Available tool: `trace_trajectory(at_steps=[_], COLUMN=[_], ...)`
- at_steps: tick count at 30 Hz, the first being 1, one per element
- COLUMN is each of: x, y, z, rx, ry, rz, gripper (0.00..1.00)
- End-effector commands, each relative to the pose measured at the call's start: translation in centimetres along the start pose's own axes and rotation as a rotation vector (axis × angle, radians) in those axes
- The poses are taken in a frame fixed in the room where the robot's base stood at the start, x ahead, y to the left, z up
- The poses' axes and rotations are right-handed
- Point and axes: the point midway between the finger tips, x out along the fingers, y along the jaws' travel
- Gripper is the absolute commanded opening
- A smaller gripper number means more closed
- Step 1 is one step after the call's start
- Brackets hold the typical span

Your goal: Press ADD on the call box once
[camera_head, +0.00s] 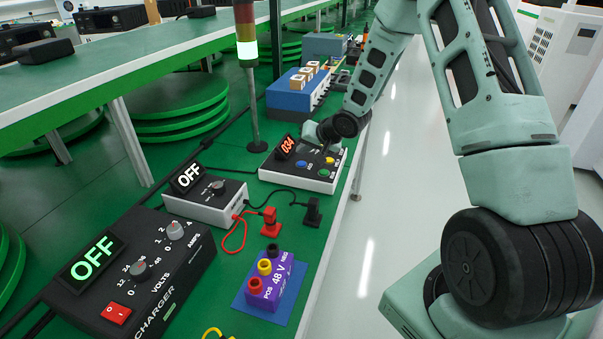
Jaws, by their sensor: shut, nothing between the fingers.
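The call box (286,179) is a light box with a black top on the green bench. Its tilted red display (287,145) reads 034. A blue button (300,164), a yellow button (329,160) and a green button (324,173) show on its top. The button labels are too small to read. My gripper (317,144) is at the far side of the box, close above its back edge, and looks shut and empty. Its fingertips are small here, and I cannot tell if they touch the box.
A signal post (254,105) stands left of the call box. A blue case (290,98) with small boxes stands behind. A charger (145,270), a grey unit reading OFF (205,205) and a purple 48 V battery (275,282) are nearer. Cables lie between them.

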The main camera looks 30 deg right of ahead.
Motion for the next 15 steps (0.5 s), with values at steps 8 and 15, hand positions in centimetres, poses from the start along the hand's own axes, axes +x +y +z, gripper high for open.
trace_trajectory(at_steps=[8,15], x=[1.3,1.24], y=[0.95,0.91], z=[0.93,0.88], rx=[0.001,0.001], ry=[0.0,0.0], rz=[0.0,0.0], gripper=[0.0,0.0])
